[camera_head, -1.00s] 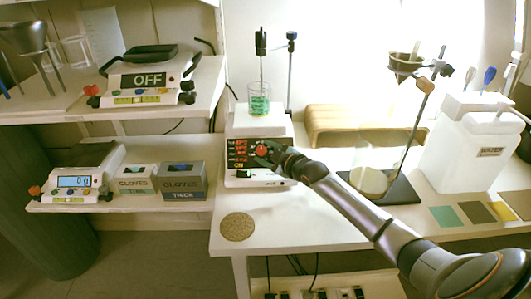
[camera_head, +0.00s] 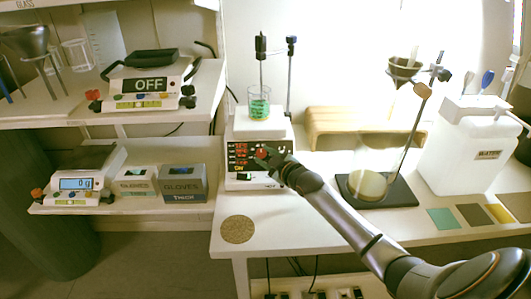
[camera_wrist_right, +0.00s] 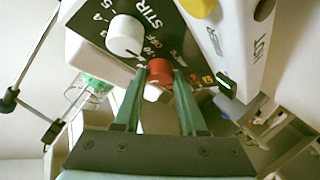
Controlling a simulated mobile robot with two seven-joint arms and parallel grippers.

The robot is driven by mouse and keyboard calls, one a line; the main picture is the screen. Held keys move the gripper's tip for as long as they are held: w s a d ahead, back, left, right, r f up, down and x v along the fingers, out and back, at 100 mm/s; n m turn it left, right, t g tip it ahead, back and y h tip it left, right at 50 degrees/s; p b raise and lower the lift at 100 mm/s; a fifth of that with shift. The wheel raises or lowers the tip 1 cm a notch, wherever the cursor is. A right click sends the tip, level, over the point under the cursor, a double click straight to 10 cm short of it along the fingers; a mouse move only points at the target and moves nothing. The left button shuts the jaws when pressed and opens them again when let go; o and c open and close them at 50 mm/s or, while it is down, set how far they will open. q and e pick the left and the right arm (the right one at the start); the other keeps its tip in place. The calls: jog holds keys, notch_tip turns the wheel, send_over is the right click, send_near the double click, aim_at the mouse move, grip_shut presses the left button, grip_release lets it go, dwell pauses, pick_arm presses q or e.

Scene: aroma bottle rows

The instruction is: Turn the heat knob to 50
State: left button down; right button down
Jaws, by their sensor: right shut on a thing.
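The white hotplate stirrer (camera_head: 240,183) stands on the bench with its dark front panel facing me. A red knob (camera_head: 262,153) is on this panel, and it also shows in the right wrist view (camera_wrist_right: 159,72). My right gripper (camera_head: 272,160) is at the panel, shut on the red knob, with one green finger on each side in the right wrist view (camera_wrist_right: 158,80). A white STIR knob (camera_wrist_right: 124,35) with numbers around it sits beside it. The heat setting is too small to read. My left gripper is not in view.
A beaker of green liquid (camera_head: 259,107) stands on the stirrer's plate, with rods behind it. A stand with a flask (camera_head: 368,182) is to the right. Glove boxes (camera_head: 183,183) and a balance (camera_head: 75,187) are on the left shelf. The front bench is clear around a round cork mat (camera_head: 237,229).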

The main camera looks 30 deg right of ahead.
jog(key=shift+a+r+m+h+p, duration=0.15)
jog(key=shift+m+h+p, duration=0.25)
jog(key=shift+m, duration=0.5)
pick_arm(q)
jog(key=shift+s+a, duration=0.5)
pick_arm(e)
jog(key=shift+m+t+h, duration=0.3)
jog(key=shift+m+h, duration=0.6)
jog(key=shift+m, duration=0.1)
jog(key=shift+c, duration=2.4)
grip_release()
jog(key=shift+f, duration=0.25)
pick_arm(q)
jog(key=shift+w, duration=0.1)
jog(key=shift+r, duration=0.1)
pick_arm(e)
jog(key=shift+s, duration=0.1)
